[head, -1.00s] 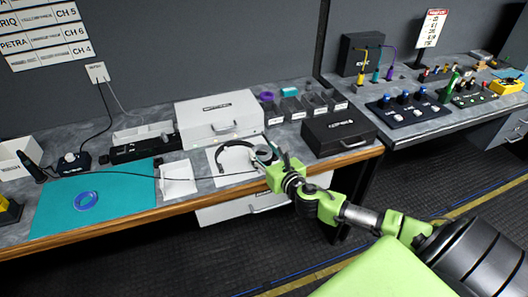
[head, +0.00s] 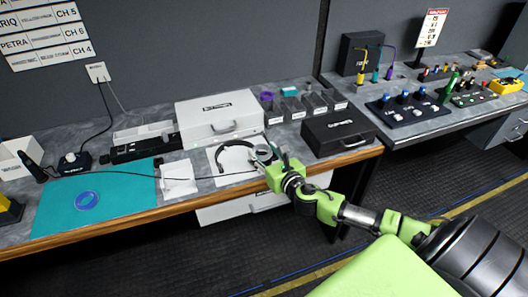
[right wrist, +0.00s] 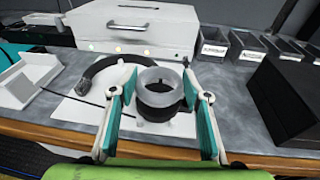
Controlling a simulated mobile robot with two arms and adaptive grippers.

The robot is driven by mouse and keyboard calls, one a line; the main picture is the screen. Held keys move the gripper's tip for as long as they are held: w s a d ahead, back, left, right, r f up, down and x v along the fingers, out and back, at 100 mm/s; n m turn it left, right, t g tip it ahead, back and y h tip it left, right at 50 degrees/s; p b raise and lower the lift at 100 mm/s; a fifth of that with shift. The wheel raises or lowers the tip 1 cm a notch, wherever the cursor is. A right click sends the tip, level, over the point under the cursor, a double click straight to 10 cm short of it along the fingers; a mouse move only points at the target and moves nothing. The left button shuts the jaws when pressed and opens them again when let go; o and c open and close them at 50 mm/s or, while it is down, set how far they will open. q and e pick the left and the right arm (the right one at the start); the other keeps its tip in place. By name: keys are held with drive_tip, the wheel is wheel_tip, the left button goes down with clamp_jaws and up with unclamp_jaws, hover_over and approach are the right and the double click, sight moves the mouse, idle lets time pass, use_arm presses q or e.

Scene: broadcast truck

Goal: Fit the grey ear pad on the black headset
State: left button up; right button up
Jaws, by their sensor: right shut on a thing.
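The black headset (head: 222,152) lies on a white sheet (head: 215,170) near the table's front edge; its band also shows in the right wrist view (right wrist: 132,62). My right gripper (right wrist: 159,84) is shut on the grey ear pad (right wrist: 161,95), a pale ring held level between its teal-lined fingers. A black ear cup (right wrist: 165,113) shows directly below the pad; whether the two touch I cannot tell. In the head view my right gripper (head: 268,160) is over the headset's right end and partly hides it. My left gripper is not in view.
A white case (head: 215,112) stands behind the headset and a black case (head: 338,130) to its right. Small dark bins (head: 300,104) stand at the back. A blue ring (head: 88,200) lies on a teal mat (head: 125,185) at left. A thin cable crosses the table.

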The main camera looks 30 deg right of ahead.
drive_tip(key=shift+f+b, duration=0.7)
drive_tip(key=shift+f, duration=0.25)
drive_tip(key=shift+c, duration=0.2)
drive_tip(key=o, duration=0.9)
drive_tip(key=shift+s, duration=0.2)
drive_tip(key=v, duration=1.1)
drive_tip(key=shift+s, duration=0.35)
